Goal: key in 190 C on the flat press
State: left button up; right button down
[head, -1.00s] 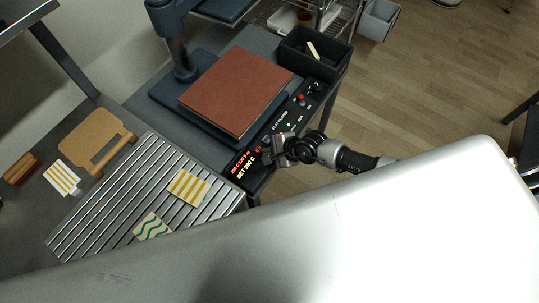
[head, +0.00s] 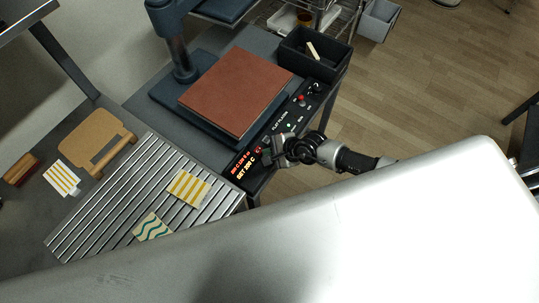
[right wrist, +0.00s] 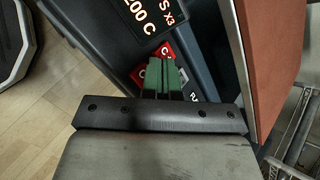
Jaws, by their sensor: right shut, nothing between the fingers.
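The flat press shows in the head view with a red-brown square pad (head: 236,92) on its dark base. Its control panel (head: 280,124) runs along the near right edge, with a lit display (head: 243,166) at the lower end. In the right wrist view the display (right wrist: 138,18) reads 200 C, cut off at the top. My right gripper (head: 276,154) is shut and empty over the panel beside the display. Its green fingertips (right wrist: 164,66) lie over small red keys (right wrist: 139,75), partly hiding them. I cannot tell whether they touch a key. My left gripper is not in view.
A dark bin (head: 314,55) stands beyond the panel. A ribbed metal rack (head: 110,207) holds patterned sheets (head: 188,188) at lower left. A brown board (head: 97,140) lies beside it. A large pale surface fills the lower right. Wooden floor is open at right.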

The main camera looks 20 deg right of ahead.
jog(key=shift+f, duration=0.15)
dwell(0.5)
jog(key=shift+f+b, duration=0.3)
jog(key=shift+b, duration=0.1)
jog(key=shift+f+b, duration=0.4)
jog(key=shift+f, duration=0.05)
dwell(0.5)
dwell(0.3)
jog(key=shift+r+p, duration=0.9)
jog(key=shift+r, duration=0.1)
notch_tip(320, 180, up, 5)
jog(key=p, duration=0.4)
jog(key=shift+p, duration=0.4)
